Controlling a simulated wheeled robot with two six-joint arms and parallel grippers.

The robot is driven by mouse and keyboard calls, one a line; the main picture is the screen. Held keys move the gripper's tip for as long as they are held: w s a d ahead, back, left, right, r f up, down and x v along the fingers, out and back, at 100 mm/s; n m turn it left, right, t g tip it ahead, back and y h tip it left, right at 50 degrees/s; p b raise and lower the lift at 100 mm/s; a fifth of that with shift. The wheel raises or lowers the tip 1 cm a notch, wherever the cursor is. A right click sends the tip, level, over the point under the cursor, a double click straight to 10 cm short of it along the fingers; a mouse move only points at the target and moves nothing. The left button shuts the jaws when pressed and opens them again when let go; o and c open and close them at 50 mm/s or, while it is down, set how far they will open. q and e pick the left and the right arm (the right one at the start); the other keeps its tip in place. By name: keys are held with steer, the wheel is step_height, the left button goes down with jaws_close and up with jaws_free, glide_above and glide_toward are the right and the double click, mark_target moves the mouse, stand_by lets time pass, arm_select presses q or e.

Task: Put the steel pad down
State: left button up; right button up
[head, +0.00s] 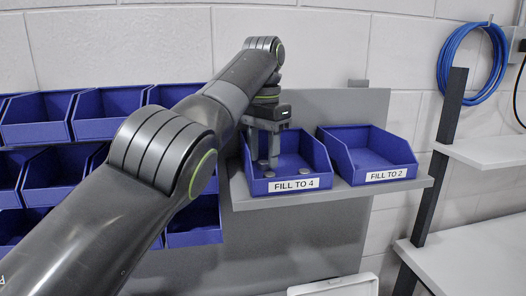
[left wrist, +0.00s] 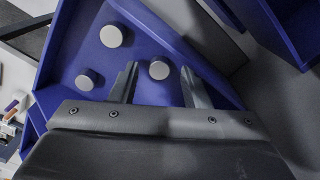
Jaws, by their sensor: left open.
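The blue bin labelled "FILL TO 4" (head: 259,187) stands on a grey shelf in the head view. My left gripper (head: 268,164) reaches down into it with its fingers apart. In the left wrist view several round grey steel pads stand out against the blue bin floor (left wrist: 75,45): one at the upper left (left wrist: 113,36), one at the lower left (left wrist: 85,80) and one between the fingertips (left wrist: 159,68) of the open left gripper (left wrist: 158,72). No finger clearly presses on that pad; contact cannot be told. My right gripper is in neither view.
A blue bin labelled "FILL TO 2" (head: 370,160) stands to the right on the same shelf (head: 405,186) and looks empty. Rows of blue bins (head: 35,120) hang at the left. A dark upright post (head: 440,145) and white shelves (head: 490,150) stand at the right.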

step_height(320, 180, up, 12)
steer(key=p, duration=1.1)
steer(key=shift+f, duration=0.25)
